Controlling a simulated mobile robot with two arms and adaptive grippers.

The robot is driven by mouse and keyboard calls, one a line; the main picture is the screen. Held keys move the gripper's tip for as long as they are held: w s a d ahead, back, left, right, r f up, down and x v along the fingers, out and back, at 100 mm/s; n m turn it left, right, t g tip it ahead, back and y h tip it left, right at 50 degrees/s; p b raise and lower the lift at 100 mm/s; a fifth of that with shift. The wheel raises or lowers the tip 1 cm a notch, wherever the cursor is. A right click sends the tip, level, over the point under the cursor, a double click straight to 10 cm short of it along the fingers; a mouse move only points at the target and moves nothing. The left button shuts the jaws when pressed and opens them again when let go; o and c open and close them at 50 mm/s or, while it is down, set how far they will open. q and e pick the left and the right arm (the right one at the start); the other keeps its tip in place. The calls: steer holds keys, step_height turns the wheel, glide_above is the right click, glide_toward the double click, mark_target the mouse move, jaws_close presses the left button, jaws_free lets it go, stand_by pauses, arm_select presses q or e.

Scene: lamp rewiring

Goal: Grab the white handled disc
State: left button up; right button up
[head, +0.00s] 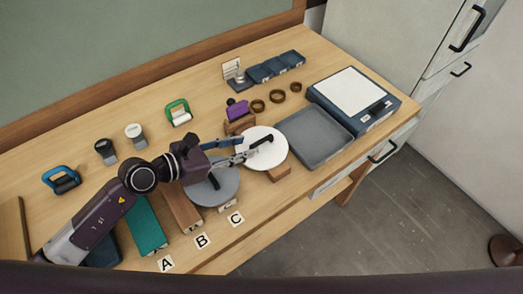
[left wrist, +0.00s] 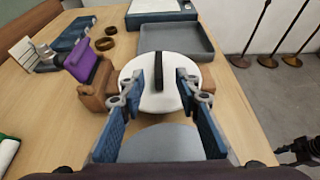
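The white disc (head: 272,151) with a black bar handle (head: 262,141) rests on wooden supports at the middle right of the table. In the left wrist view the white disc (left wrist: 143,68) lies ahead, its black handle (left wrist: 156,62) upright in the picture. My left gripper (head: 247,150) reaches over the disc's left edge. In the left wrist view the left gripper (left wrist: 158,83) is open, with blue-grey fingers on either side of the handle and a gap to it on each side. My right gripper is not in view.
A grey disc (head: 225,184) with a black handle lies under my left gripper. A grey tray (head: 318,137) and a scale (head: 372,113) stand to the right. A purple block (head: 237,110) and brown rings (head: 277,96) lie behind. Lettered tags mark the front edge.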

mark_target(260, 141)
arm_select(q)
steer(key=shift+w+d+f, duration=0.25)
steer(key=shift+w+d, duration=0.1)
steer(key=shift+d, duration=0.05)
steer(key=shift+w+d+f+p, duration=0.15)
steer(key=shift+w+d+p, duration=0.1)
steer(key=shift+d+p, duration=0.2)
steer(key=p+x, duration=0.1)
steer(key=x, duration=0.4)
steer(key=shift+w+p, duration=0.1)
steer(key=shift+p, duration=0.25)
steer(key=shift+w+d+f, duration=0.1)
steer(key=shift+w+d, duration=0.1)
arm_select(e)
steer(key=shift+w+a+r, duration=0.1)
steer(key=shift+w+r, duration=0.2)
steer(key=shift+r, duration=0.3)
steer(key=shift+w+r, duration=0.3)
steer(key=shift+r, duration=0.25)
arm_select(q)
jaws_close()
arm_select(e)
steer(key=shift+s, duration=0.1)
